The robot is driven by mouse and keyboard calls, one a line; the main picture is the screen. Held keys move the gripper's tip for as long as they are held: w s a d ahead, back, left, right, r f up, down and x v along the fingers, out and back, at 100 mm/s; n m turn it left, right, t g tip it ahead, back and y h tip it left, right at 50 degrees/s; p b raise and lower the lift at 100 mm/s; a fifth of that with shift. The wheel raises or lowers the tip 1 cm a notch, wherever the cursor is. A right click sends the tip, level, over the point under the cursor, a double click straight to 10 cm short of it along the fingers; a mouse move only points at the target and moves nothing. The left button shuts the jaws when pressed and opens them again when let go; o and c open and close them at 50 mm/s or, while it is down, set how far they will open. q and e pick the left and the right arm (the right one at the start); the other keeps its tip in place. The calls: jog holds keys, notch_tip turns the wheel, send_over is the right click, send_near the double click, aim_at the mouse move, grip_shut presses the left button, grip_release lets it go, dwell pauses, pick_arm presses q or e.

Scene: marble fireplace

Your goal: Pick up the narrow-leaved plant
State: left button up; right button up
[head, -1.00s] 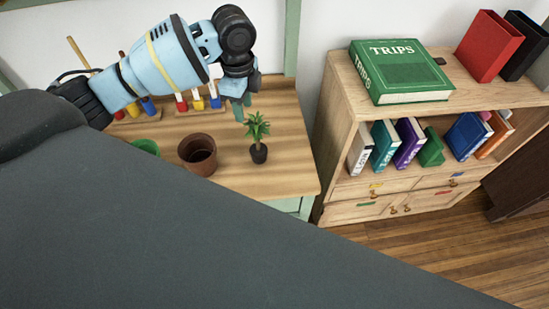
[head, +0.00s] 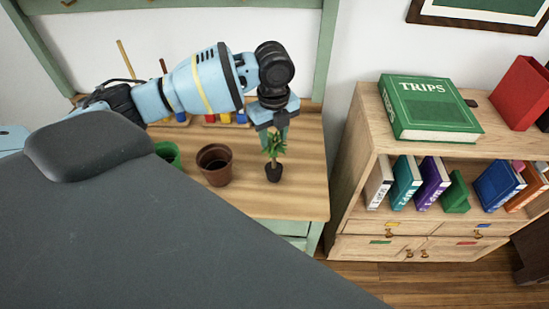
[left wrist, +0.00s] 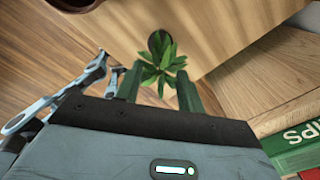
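The narrow-leaved plant (head: 274,172) stands upright in a small dark pot on the wooden table, near its right end. In the left wrist view its green pointed leaves (left wrist: 160,68) fan out in front of the fingers, with the dark pot beyond. My left gripper (head: 277,134) is just behind and above the leaves in the head view. Its two green fingers (left wrist: 160,88) are apart, with leaf tips reaching between them; the pot is not between them. Whether a finger touches a leaf I cannot tell. My right gripper is not in view.
A brown empty pot (head: 214,166) stands left of the plant, and a green pot (head: 168,152) further left, partly hidden by my body. Coloured tools (head: 226,119) stand at the table's back. A bookshelf (head: 362,150) with a green book (head: 432,107) is to the right.

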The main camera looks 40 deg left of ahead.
aim_at(274, 144)
pick_arm(q)
jog(key=shift+f, duration=2.65)
jog(key=shift+c, duration=0.3)
grip_shut()
